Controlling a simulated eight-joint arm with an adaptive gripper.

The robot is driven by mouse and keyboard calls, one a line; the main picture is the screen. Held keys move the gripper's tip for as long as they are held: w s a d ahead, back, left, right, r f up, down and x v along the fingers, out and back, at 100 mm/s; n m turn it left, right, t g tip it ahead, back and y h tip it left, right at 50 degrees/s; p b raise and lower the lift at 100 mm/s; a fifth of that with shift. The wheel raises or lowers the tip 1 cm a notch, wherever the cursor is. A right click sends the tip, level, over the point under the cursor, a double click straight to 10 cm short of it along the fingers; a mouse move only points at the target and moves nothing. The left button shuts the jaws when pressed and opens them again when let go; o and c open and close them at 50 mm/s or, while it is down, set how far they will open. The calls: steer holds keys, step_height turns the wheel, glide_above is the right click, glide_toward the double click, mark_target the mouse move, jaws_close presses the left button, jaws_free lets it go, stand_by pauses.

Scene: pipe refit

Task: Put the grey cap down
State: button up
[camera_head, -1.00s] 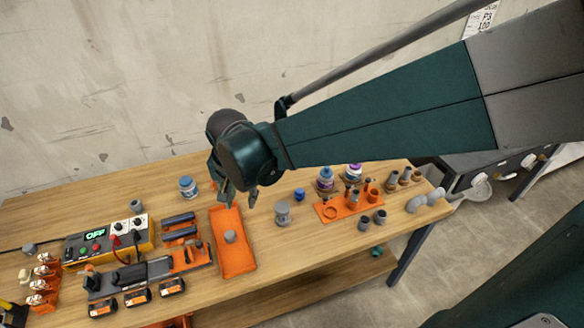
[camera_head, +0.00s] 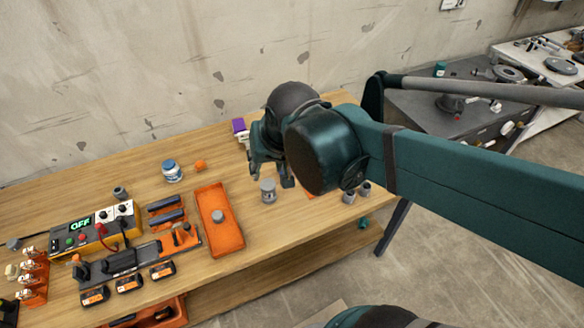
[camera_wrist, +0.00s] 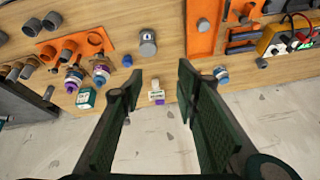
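A small grey cap (camera_head: 217,216) sits in the orange tray (camera_head: 234,247) on the wooden table. It also shows at the top of the wrist view (camera_wrist: 203,25), with the tray (camera_wrist: 200,48) around it. My gripper (camera_head: 271,175) is above the table, to the right of the tray, close to a grey cylindrical fitting (camera_head: 267,191) in the picture. In the wrist view my gripper (camera_wrist: 153,84) has its fingers wide apart with nothing held between them. The fitting (camera_wrist: 147,43) stands beyond the fingertips.
A purple-and-white item (camera_wrist: 157,91) lies near the table's back edge. A blue-and-white jar (camera_head: 172,171) and an orange piece (camera_head: 200,165) stand behind the tray. An orange holder (camera_wrist: 95,40), pipe pieces and bottles crowd one side. A power supply (camera_head: 95,228) is left.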

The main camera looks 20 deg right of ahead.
steer(key=s+d+r+n+t, duration=0.1)
steer(key=s+d+r+n, duration=0.1)
steer(key=s+d, duration=0.2)
steer(key=shift+s+d+t, duration=0.15)
steer(key=shift+s+t, duration=0.25)
steer(key=shift+s, duration=0.25)
